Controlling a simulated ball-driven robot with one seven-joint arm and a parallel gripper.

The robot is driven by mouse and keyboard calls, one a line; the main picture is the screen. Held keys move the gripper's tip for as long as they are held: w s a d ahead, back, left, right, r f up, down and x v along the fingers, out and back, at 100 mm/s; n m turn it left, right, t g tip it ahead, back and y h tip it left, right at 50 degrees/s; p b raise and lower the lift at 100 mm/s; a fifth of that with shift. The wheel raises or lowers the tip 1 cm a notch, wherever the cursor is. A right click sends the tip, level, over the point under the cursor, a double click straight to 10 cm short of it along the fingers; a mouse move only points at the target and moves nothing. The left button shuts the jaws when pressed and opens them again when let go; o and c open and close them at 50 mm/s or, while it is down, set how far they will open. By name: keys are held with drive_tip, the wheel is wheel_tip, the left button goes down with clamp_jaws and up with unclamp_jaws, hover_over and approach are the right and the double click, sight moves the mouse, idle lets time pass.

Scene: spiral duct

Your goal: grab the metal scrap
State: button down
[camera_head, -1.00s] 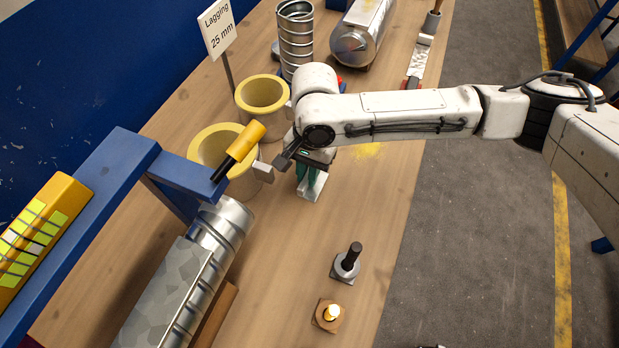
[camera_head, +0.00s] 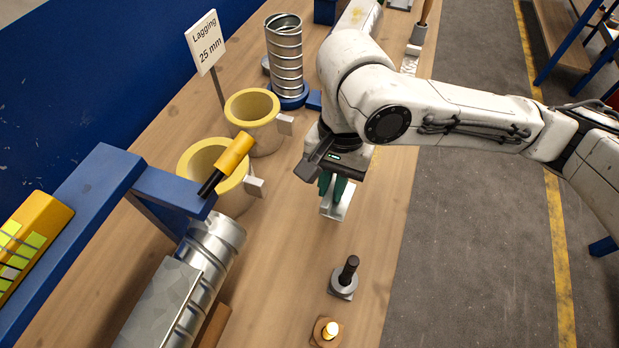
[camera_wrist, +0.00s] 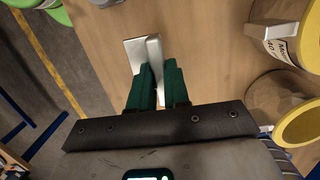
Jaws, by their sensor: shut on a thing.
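The metal scrap (camera_head: 338,203) is a small bent piece of pale silver sheet, like an angle with two flat faces. My gripper (camera_head: 336,188) has dark green fingers and points down over the wooden bench. Its fingers are shut on the metal scrap, which sticks out past the fingertips. In the wrist view the scrap (camera_wrist: 146,55) shows beyond the fingertips of my gripper (camera_wrist: 158,72), with one upright face between them. The part of the scrap between the fingers is hidden. I cannot tell whether the scrap touches the bench.
Two yellow-lined lagging rings (camera_head: 253,112) (camera_head: 212,165) stand left of my gripper. A spiral duct (camera_head: 284,60) stands behind them. A blue frame (camera_head: 100,190) and a lying duct (camera_head: 190,280) fill the front left.

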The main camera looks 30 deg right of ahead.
drive_tip(key=s+r+p, duration=0.2)
drive_tip(key=s+p, duration=0.3)
drive_tip(key=shift+s+d+r, duration=0.25)
drive_tip(key=shift+d+r, duration=0.1)
drive_tip(key=shift+d, duration=0.1)
